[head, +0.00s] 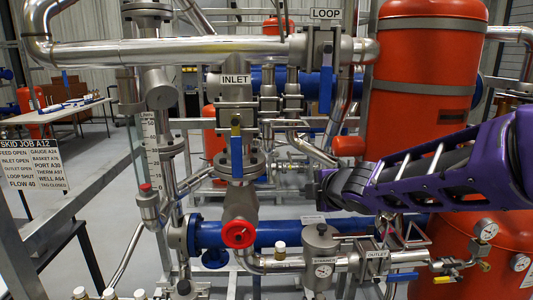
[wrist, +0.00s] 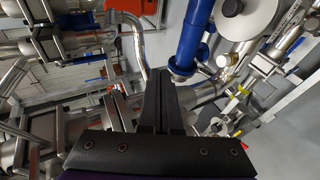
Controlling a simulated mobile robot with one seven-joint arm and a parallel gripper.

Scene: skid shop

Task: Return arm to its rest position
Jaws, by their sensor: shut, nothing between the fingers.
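My arm (head: 440,172), purple and black, reaches in from the right edge of the head view. It lies across the front of the red vessel, and its dark end is near the middle right. I cannot make out the fingers clearly in the head view. In the wrist view my gripper (wrist: 152,85) shows as black fingers above its dark palm. It is shut and holds nothing. Pipes and a blue pipe section (wrist: 194,42) show beyond the fingers; I cannot tell any contact with them.
A red vessel (head: 425,60) stands behind my arm. The inlet valve (head: 236,150), loop valve (head: 325,80) and job sign (head: 32,165) are to the left.

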